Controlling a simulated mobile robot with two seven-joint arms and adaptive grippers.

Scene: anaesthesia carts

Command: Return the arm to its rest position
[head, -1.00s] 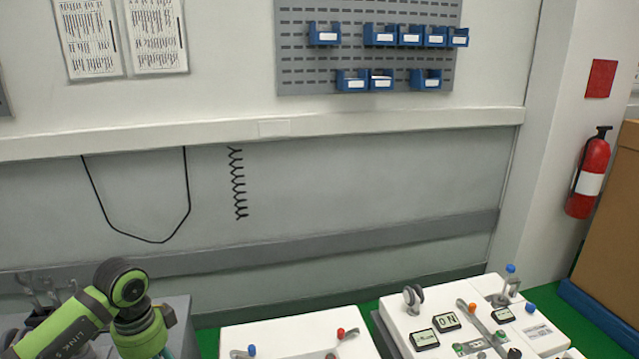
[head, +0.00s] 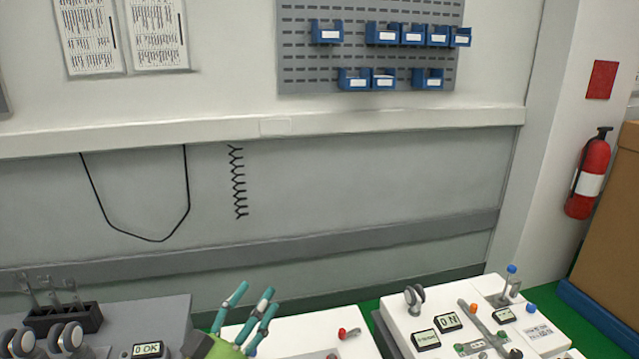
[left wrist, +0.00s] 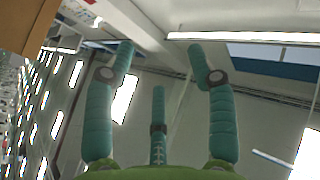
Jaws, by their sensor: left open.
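My left gripper (head: 248,306) is at the bottom of the head view, in front of the white cart top (head: 300,335). Its green palm is low and its teal fingers point up and are spread apart, with nothing between them. In the left wrist view the open fingers (left wrist: 158,85) also show empty, with ceiling, lights and wall behind them. The rest of the left arm is below the head view's lower edge. My right gripper is not in view.
A grey cart (head: 120,312) with a black rack (head: 62,318) stands at the left. A white cart (head: 400,325) with small displays stands at the right. Blue bins (head: 326,32) hang on the wall panel. A fire extinguisher (head: 590,175) and a brown box (head: 615,220) are far right.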

